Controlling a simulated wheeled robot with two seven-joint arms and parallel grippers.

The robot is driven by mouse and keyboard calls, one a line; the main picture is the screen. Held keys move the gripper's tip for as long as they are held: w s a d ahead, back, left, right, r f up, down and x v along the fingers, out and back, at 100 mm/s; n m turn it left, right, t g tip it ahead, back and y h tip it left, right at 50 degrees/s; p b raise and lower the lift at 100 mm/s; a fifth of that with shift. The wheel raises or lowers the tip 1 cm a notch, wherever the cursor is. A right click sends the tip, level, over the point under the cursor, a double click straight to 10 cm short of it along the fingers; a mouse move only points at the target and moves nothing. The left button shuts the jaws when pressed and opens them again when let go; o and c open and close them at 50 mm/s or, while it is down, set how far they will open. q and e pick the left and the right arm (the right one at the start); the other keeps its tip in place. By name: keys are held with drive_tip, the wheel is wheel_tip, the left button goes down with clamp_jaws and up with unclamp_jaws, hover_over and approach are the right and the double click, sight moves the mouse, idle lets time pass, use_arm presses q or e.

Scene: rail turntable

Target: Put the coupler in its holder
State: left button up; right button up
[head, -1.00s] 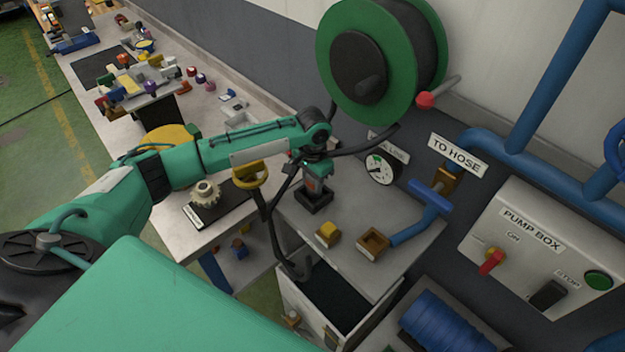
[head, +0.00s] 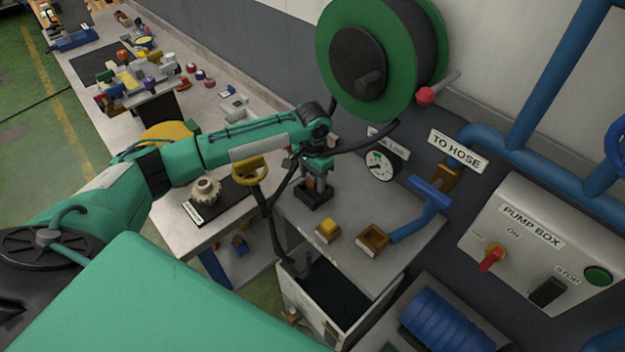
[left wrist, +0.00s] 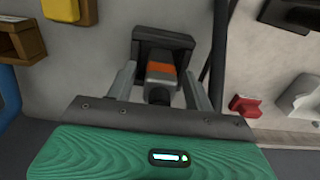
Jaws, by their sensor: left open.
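The coupler (left wrist: 161,69), a grey body with an orange band and a dark lower part, stands in a dark square holder (left wrist: 188,42) in the left wrist view. In the head view the coupler (head: 311,184) shows in the black holder (head: 314,200) on the grey bench top. My left gripper (head: 316,175) is above the holder, with its fingers open on either side of the coupler. In the left wrist view the fingers (left wrist: 158,85) appear apart from the coupler. The coupler's lower end is hidden inside the holder. My right gripper is not in view.
A yellow block (head: 328,231) and a brown open box (head: 373,239) stand in front of the holder. A blue valve handle (head: 431,193) is to the right. A green hose reel (head: 408,80) hangs behind. A yellow-topped stand (head: 250,168) is close on the left.

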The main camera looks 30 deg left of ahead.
use_arm(q)
wheel_tip(320, 180, up, 10)
drive_tip(key=b, duration=0.3)
drive_tip(key=shift+f, duration=0.15)
drive_tip(key=shift+r, duration=0.7)
drive_tip(key=shift+f, duration=0.1)
